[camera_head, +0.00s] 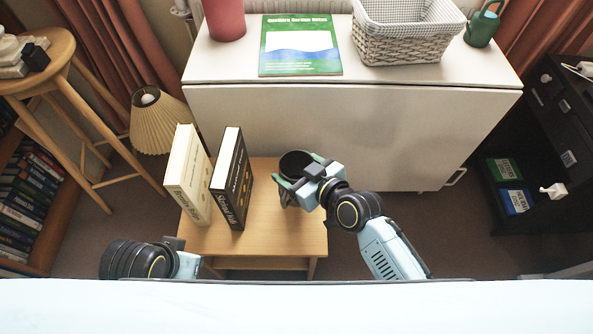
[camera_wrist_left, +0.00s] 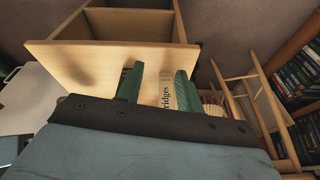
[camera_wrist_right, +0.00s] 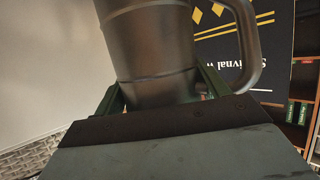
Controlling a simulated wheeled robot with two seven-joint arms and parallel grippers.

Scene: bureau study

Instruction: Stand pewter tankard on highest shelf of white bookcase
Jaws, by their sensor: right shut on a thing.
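The pewter tankard (camera_head: 295,162) is upright at the right part of a small wooden table, its dark mouth facing up. My right gripper (camera_head: 299,183) is shut on it from the right side. In the right wrist view the grey tankard (camera_wrist_right: 150,45) fills the space between the green fingers, with its handle to the right. I cannot tell whether its base touches the table. My left gripper (camera_wrist_left: 157,82) is open and empty, low beside the table's front left. A white furniture piece (camera_head: 330,130) stands behind the table; I see no shelves in it and cannot tell whether it is the bookcase.
A cream book (camera_head: 190,180) and a black book (camera_head: 231,185) stand on the wooden table (camera_head: 265,240), left of the tankard. The white top holds a red pot (camera_head: 225,18), green book (camera_head: 300,45), basket (camera_head: 405,45) and green can (camera_head: 482,25). A lamp (camera_head: 160,120) and stool (camera_head: 40,60) are left.

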